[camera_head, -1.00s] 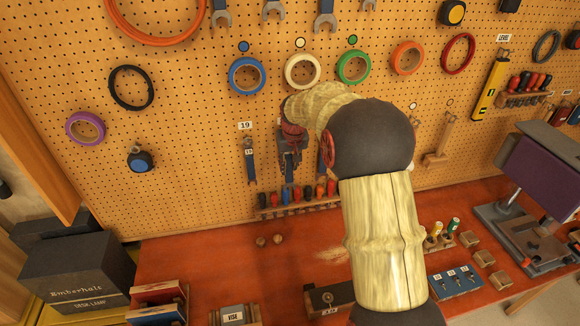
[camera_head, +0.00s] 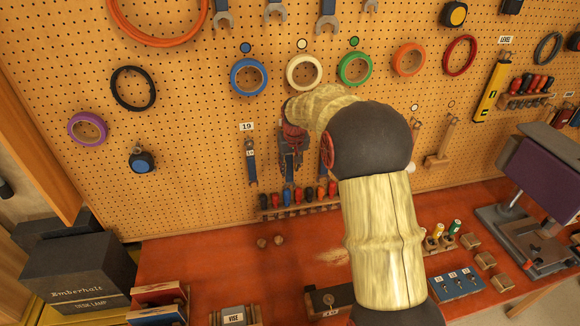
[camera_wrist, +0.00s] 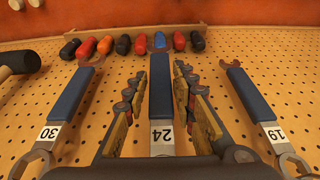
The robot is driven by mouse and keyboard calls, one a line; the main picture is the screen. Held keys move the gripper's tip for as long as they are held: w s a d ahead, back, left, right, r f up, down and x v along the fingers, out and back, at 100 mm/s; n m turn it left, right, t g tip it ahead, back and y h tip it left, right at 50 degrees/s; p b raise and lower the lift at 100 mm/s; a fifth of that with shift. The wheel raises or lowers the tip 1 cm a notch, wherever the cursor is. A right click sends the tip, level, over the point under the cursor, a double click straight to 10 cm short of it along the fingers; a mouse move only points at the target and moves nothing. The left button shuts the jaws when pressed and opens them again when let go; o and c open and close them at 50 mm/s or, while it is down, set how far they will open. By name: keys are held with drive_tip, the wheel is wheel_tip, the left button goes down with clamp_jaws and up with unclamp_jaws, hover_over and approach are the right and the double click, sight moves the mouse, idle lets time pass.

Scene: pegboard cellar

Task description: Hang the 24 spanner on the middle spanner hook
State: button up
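The 24 spanner (camera_wrist: 161,95), with a blue handle and white 24 label, lies along the pegboard between the 30 spanner (camera_wrist: 70,95) and the 19 spanner (camera_wrist: 250,95) in the wrist view. Its upper end is behind my gripper's body, so the middle hook and any contact with it are hidden. My gripper (camera_wrist: 160,72) has one finger on each side of the handle, with narrow gaps showing. In the head view my gripper (camera_head: 291,150) is at the board, right of the 19 spanner (camera_head: 251,165), and largely covers the 24 spanner.
A rack of screwdrivers (camera_head: 300,205) is below the spanners, close to the fingertips. Tape rolls (camera_head: 304,72) hang above. The red bench (camera_head: 215,255) below holds small blocks, a drill press (camera_head: 525,230) at right and a desk lamp box (camera_head: 80,270) at left.

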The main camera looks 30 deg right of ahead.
drive_tip(key=o, duration=0.4)
drive_tip(key=shift+c, duration=0.2)
drive_tip(key=d+v, duration=0.1)
drive_tip(key=v, duration=1.1)
drive_tip(key=s+a+f+n+b, duration=0.1)
drive_tip(key=s+a+f+b, duration=0.4)
drive_tip(key=s, duration=0.6)
drive_tip(key=s+a+f+n+t+b, duration=0.1)
drive_tip(key=s+a+f+b, duration=0.5)
drive_tip(key=s, duration=0.6)
drive_tip(key=s+a+f+n+t+b, duration=0.1)
drive_tip(key=s+a+f+b, duration=0.5)
drive_tip(key=s+a, duration=0.3)
drive_tip(key=s+b, duration=0.1)
drive_tip(key=s, duration=0.2)
drive_tip(key=shift+s+y+b, duration=0.25)
drive_tip(key=shift+y+b, duration=0.15)
